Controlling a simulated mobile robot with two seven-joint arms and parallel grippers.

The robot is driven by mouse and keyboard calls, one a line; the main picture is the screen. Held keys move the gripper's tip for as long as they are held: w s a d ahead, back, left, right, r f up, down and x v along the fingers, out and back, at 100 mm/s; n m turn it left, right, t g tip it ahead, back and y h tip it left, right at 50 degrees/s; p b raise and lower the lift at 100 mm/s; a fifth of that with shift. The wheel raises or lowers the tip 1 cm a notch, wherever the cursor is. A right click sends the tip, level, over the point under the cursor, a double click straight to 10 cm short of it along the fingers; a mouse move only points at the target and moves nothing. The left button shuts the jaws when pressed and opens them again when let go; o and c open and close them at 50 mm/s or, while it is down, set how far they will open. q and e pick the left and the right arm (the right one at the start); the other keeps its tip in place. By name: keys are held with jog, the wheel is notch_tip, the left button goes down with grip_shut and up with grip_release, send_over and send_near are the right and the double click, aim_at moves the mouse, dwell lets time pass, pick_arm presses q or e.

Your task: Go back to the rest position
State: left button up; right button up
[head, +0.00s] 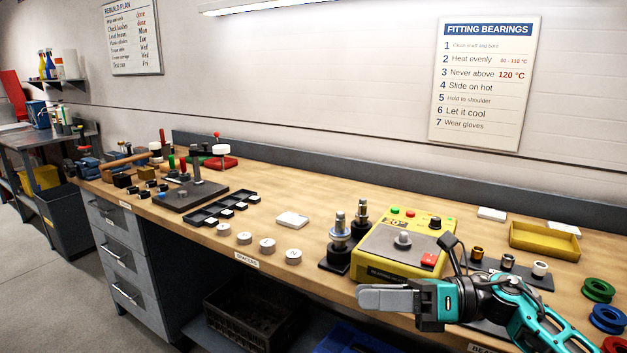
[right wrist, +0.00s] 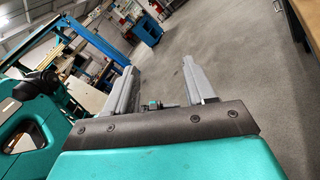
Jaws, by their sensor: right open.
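My right gripper (head: 388,298) reaches in from the lower right in the head view, in front of the workbench (head: 330,215) and near its front edge. Its grey fingers point left and hold nothing. In the right wrist view the right gripper (right wrist: 160,88) has its two fingers spread apart, with bare floor between and beyond them. My left gripper is not in the head view.
A yellow bearing heater (head: 400,248) stands just behind my right gripper, with dark posts (head: 340,232) left of it. Several round spacers (head: 267,245) lie along the front edge. A yellow tray (head: 545,240) and coloured rings (head: 598,290) are at the right. Bare floor (right wrist: 225,60) lies below the gripper.

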jog(key=s+d+f+m+t+h, duration=0.2)
jog(key=f+m+t+h, duration=0.3)
jog(key=m, duration=0.7)
jog(key=s+d+f+m+t+h, duration=0.25)
jog(key=f+m+t+h, duration=0.2)
jog(key=f+m, duration=0.55)
jog(key=s+d+f+m+t+h, duration=0.1)
jog(key=s+f+m+t+h, duration=0.25)
jog(key=m, duration=1.05)
jog(key=s+d+f+m+g+h, duration=0.2)
jog(key=s+f+m+g, duration=0.1)
jog(key=s+f+m, duration=0.4)
notch_tip(320, 180, down, 3)
jog(key=s, duration=0.2)
jog(key=shift+s+d+m+g+h, duration=0.3)
jog(key=shift+s+d+h, duration=0.05)
jog(key=shift+d+h, duration=0.05)
jog(key=shift+f, duration=0.1)
